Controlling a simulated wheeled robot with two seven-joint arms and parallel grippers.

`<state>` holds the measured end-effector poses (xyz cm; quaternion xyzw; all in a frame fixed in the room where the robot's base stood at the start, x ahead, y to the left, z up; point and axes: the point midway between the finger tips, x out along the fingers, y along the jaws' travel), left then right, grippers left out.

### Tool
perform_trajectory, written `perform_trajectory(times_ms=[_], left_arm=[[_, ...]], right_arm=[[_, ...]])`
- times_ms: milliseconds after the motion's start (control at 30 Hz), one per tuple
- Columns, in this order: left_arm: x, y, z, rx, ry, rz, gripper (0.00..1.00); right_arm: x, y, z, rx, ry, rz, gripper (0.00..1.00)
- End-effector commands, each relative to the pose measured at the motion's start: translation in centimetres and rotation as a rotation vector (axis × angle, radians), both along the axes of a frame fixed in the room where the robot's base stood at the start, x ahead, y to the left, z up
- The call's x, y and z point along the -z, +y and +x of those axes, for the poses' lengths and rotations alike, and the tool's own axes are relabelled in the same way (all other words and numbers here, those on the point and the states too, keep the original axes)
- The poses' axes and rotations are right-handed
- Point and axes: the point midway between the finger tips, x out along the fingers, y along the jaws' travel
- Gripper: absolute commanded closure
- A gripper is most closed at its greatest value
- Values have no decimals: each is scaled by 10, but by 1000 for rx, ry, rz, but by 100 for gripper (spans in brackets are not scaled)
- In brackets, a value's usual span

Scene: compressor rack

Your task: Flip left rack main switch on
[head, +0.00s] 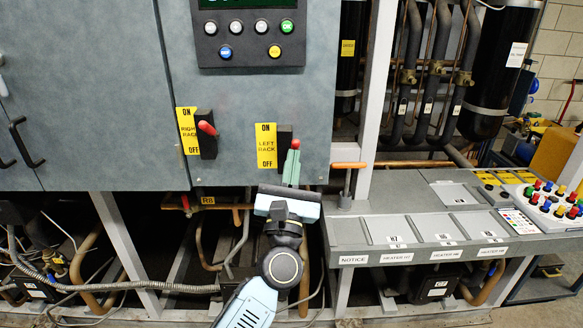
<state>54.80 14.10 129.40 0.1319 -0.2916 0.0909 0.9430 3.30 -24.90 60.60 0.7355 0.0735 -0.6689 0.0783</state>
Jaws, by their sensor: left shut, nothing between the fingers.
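The left rack main switch is a black plate (284,136) on the grey cabinet, beside a yellow label (266,146) reading ON at the top, LEFT RACK, and OFF at the bottom. Its red lever tip (295,143) shows just above my left gripper's fingertips. The gripper hides the lower part of the switch, and I cannot tell whether the lever is up or down. My left gripper (291,167) points up from below, shut and empty, its fingertips at or very near the lever; contact is unclear. My right gripper is not in view.
The right rack switch (208,146) with its red handle and yellow label is to the left. Above is a button panel (248,38). An orange-handled valve (348,166) stands close on the right, by a grey console (420,222). Pipes fill the space below the cabinet.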

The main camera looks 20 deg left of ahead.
Motion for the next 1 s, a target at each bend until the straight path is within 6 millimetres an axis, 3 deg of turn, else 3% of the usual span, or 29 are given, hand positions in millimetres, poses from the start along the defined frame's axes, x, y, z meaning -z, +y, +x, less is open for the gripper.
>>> perform_trajectory(times_ms=[300, 667, 1000], left_arm=[[-11, 2, 0, -6, -17, -2, 100], [-10, 3, -1, -8, -19, -3, 100], [36, -2, -21, 5, -4, -2, 100]], right_arm=[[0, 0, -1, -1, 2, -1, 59], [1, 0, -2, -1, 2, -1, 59], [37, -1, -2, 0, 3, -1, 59]])
